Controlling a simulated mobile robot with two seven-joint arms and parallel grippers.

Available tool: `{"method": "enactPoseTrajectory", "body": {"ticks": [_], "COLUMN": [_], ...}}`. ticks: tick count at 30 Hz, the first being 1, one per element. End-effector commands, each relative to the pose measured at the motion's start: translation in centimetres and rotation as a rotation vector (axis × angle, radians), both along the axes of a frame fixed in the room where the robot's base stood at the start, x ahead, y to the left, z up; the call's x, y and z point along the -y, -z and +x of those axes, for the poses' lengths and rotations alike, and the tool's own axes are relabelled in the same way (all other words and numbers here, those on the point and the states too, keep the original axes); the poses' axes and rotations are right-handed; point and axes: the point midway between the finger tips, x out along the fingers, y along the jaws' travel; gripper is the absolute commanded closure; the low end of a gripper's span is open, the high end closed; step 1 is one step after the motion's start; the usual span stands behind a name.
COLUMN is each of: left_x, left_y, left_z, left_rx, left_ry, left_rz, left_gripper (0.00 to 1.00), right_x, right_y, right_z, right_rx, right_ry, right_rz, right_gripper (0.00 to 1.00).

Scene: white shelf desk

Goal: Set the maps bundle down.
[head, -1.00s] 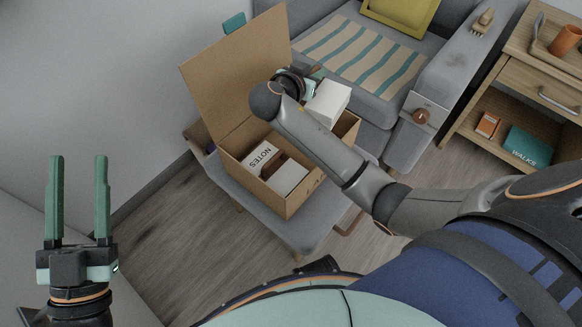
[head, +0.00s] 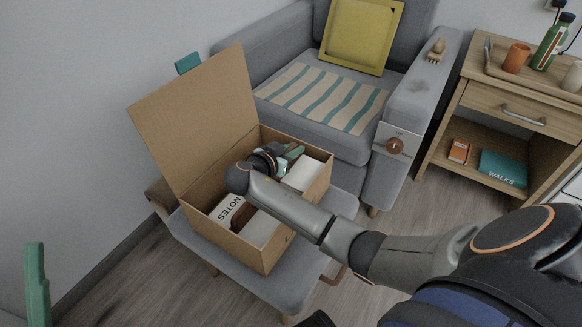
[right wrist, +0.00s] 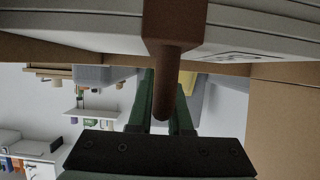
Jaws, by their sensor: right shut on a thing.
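The maps bundle, a white block (head: 303,174), is at the far right part of the open cardboard box (head: 283,240) in the head view, around rim level. I cannot tell whether it rests on the bottom. My right gripper (head: 293,153) is shut on it from above. In the right wrist view its green fingers (right wrist: 161,100) close around a brown peg on the brown strap of a white stack (right wrist: 70,22). A second white bundle marked NOTES (head: 229,207), with a brown strap, lies in the near left part of the box. One finger of my empty left gripper (head: 37,285) shows at the left edge.
The box stands on a grey bench (head: 223,263), its flap (head: 200,115) raised at the left. Behind is a grey armchair (head: 395,110) with a striped cloth and yellow cushion. A wooden side table (head: 470,100) stands at the right.

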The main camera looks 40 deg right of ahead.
Motion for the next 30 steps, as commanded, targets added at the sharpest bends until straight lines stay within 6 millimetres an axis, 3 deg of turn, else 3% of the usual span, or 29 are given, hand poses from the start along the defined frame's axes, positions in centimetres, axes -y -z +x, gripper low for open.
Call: {"method": "enactPoseTrajectory", "body": {"ticks": [8, 30], "left_x": [0.3, 0.3], "left_y": [2.5, 2.4], "left_z": [0.1, 0.1], "left_rx": [-0.006, -0.008], "left_ry": [-0.008, -0.007], "left_rz": [0.017, 0.017], "left_gripper": [0.5, 0.5], "right_x": [0.0, 0.0], "right_y": [4.1, 5.4], "right_z": [0.1, 0.0], "right_rx": [0.002, 0.002], "right_ry": [0.0, 0.0], "right_rz": [-0.004, -0.001], "right_gripper": [1.0, 1.0]}}
